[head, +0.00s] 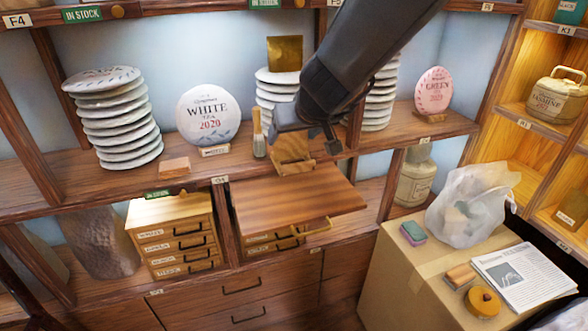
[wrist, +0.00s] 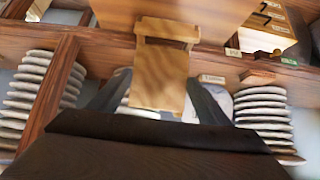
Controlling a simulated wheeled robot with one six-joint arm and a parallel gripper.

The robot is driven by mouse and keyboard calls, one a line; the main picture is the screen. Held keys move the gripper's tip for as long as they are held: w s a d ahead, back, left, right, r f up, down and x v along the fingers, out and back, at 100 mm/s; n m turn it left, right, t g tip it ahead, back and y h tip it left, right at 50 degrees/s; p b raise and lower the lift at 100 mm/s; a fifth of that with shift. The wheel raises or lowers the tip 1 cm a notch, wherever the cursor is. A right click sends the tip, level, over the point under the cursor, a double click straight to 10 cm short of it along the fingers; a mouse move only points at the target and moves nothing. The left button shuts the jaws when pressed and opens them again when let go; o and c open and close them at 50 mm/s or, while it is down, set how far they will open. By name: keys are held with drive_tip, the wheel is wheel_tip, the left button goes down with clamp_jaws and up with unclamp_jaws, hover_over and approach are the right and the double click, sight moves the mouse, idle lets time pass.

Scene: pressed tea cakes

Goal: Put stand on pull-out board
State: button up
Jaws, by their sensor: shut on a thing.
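My gripper (head: 308,140) is shut on a small light-wood stand (head: 292,163), which has a ledge along its end. In the wrist view the stand (wrist: 162,78) sits between the two dark fingers (wrist: 158,100). The pull-out board (head: 300,203) is a flat brown wooden panel extending out from below the shelf, and its top looks bare. The stand shows just behind and above the board in the head view. I cannot tell whether it touches anything below. The board (wrist: 190,12) also appears at the top of the wrist view, beyond the stand's ledge.
Stacks of white tea cakes (head: 115,120) and a white tea display disc (head: 208,115) stand on the shelf (head: 90,183). A small brush (head: 259,140) stands close left of the stand. A cardboard box (head: 405,275) with a plastic bag (head: 470,205) is at right.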

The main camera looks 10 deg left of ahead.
drive_tip(key=shift+f+b, duration=3.45)
drive_tip(key=shift+f, duration=0.25)
drive_tip(key=shift+f, duration=0.1)
drive_tip(key=o, duration=1.1)
drive_tip(key=shift+s+d+r+p, duration=0.15)
drive_tip(key=shift+s+r+p, duration=0.15)
drive_tip(key=shift+r, duration=0.15)
drive_tip(key=p+v, duration=0.7)
drive_tip(key=v, duration=0.4)
drive_tip(key=s+d+f+m+g+h, duration=0.1)
drive_tip(key=s+d+f+m+g, duration=0.1)
drive_tip(key=d, duration=0.8)
drive_tip(key=s+d+f+m+g+h, duration=0.2)
drive_tip(key=s+d+f, duration=0.3)
drive_tip(key=d+f, duration=0.2)
drive_tip(key=s+d+f+m+g+h, duration=0.1)
drive_tip(key=s+d+f, duration=0.3)
drive_tip(key=d, duration=0.8)
drive_tip(key=shift+s+d+f+m+g+h, duration=0.2)
drive_tip(key=shift+d+m+g+h, duration=0.15)
drive_tip(key=shift+m+g, duration=0.35)
